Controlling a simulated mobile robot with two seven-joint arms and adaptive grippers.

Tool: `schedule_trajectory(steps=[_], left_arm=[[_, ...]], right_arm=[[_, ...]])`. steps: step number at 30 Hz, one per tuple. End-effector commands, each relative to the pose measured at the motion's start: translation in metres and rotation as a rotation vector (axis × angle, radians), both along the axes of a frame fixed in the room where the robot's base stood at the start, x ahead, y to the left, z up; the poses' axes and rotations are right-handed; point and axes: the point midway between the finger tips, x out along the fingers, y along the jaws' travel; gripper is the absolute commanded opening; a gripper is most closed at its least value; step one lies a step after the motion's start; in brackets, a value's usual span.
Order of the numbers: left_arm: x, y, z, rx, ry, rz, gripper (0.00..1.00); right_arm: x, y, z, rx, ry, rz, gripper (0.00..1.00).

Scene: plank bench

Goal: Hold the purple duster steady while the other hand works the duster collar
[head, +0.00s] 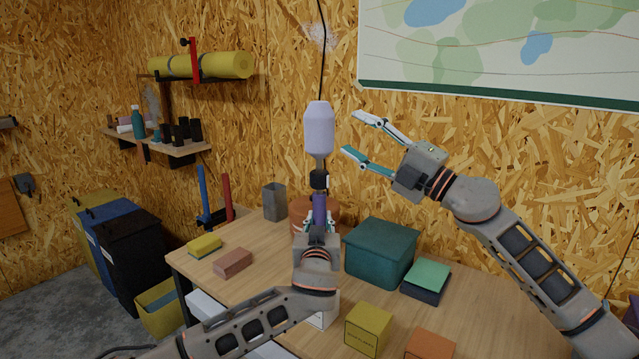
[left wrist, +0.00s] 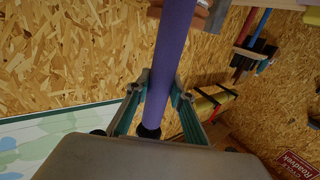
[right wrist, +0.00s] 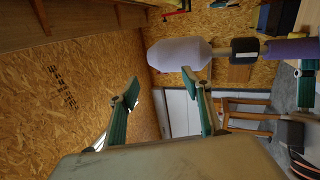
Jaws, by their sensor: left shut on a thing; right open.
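The purple duster (head: 319,207) stands upright above the bench, with a pale lilac head (head: 318,130) on top. A black collar (head: 319,180) sits between the head and the purple handle. My left gripper (head: 319,226) is shut on the handle below the collar; the handle also shows between its fingers in the left wrist view (left wrist: 172,50). My right gripper (head: 350,133) is open and empty, to the right of the lilac head and apart from it. In the right wrist view the head (right wrist: 178,54) and collar (right wrist: 244,50) lie beyond the fingers (right wrist: 160,88).
On the bench (head: 245,285) are a teal box (head: 380,252), a green-topped block (head: 428,278), a yellow box (head: 368,330), an orange box (head: 430,345), a brown block (head: 233,262), a yellow sponge (head: 204,245) and a grey cup (head: 274,202). The space around the duster head is free.

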Motion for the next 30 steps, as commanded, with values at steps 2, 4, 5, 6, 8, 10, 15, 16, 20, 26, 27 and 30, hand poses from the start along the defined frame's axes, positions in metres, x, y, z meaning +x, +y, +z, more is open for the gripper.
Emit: schedule_trajectory(steps=[2,4,5,6,8,10,15,16,20,26,27,30], left_arm=[[0.0,0.0,0.0,0.001,0.0,0.001,0.0],[0.0,0.0,0.0,0.001,0.0,0.001,0.0],[0.0,0.0,0.0,0.001,0.0,0.001,0.0],[0.0,0.0,0.0,0.001,0.0,0.001,0.0],[0.0,0.0,0.0,0.001,0.0,0.001,0.0],[0.0,0.0,0.0,0.001,0.0,0.001,0.0],[0.0,0.0,0.0,0.001,0.0,0.001,0.0],[0.0,0.0,0.0,0.001,0.0,0.001,0.0],[0.0,0.0,0.0,0.001,0.0,0.001,0.0],[0.0,0.0,0.0,0.001,0.0,0.001,0.0],[0.0,0.0,0.0,0.001,0.0,0.001,0.0],[0.0,0.0,0.0,0.001,0.0,0.001,0.0]], right_arm=[[-0.001,-0.001,0.03,0.039,-0.076,-0.043,0.49],[0.0,-0.004,0.053,0.072,-0.13,-0.092,0.49],[0.001,-0.006,0.062,0.082,-0.149,-0.116,0.49],[0.002,-0.009,0.073,0.098,-0.171,-0.149,0.49],[0.005,-0.013,0.087,0.112,-0.197,-0.202,0.49],[0.01,-0.018,0.101,0.124,-0.216,-0.268,0.49],[0.024,-0.03,0.12,0.102,-0.22,-0.434,0.49],[0.026,-0.031,0.122,0.091,-0.217,-0.462,0.49],[0.038,-0.036,0.121,0.013,-0.18,-0.58,0.49],[0.052,-0.037,0.101,-0.199,-0.099,-0.723,0.49],[0.054,-0.036,0.095,-0.254,-0.083,-0.743,0.49],[0.056,-0.033,0.077,-0.41,-0.042,-0.78,0.49]])
